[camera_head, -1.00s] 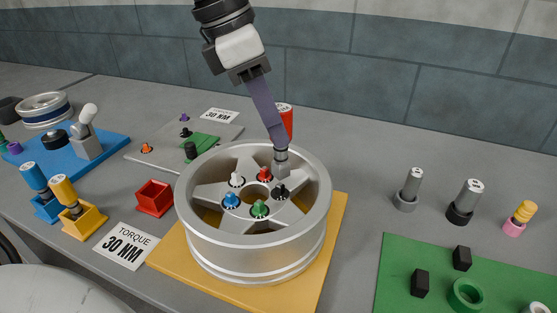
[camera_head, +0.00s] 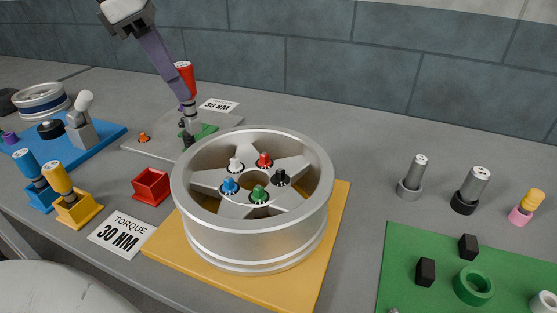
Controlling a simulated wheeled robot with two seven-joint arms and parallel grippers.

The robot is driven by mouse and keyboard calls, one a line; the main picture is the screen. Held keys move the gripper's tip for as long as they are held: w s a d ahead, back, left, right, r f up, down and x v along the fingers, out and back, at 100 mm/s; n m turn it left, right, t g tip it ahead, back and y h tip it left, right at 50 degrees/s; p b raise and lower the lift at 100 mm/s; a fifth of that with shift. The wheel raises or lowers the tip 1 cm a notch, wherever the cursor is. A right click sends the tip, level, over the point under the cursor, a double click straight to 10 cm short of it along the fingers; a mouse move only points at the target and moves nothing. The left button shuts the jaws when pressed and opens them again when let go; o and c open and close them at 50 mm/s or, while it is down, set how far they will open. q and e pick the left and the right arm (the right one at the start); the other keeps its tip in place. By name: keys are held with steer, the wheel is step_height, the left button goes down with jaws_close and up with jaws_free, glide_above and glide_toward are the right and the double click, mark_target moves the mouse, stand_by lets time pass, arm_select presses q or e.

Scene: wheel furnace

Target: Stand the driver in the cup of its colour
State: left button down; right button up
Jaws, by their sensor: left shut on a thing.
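The red driver (camera_head: 184,79) is upright, its red handle at the top and its grey shaft below. My left gripper (camera_head: 185,92) is shut on it and holds it behind and left of the wheel, in front of the grey plate. The fingers hide part of the driver. The red cup (camera_head: 152,186) stands empty on the table, left of the wheel and nearer than the driver. The driver is apart from the cup. My right gripper is not in view.
The silver wheel (camera_head: 250,240) with several coloured nuts sits on a yellow mat (camera_head: 332,215). Blue (camera_head: 36,175) and yellow (camera_head: 64,188) drivers stand in their cups at left. A torque card (camera_head: 121,234) lies in front. A grey plate (camera_head: 150,146) lies behind.

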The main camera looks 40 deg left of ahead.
arm_select(q)
steer(key=s+a+f+b, duration=0.5)
steer(key=s+a+f, duration=0.2)
steer(key=a+f, duration=0.2)
steer(key=shift+a+f, duration=0.3)
steer(key=shift+a, duration=0.4)
steer(key=shift+n+b, duration=0.3)
steer(key=shift+b, duration=0.05)
stand_by(0.6)
steer(key=shift+f, duration=0.1)
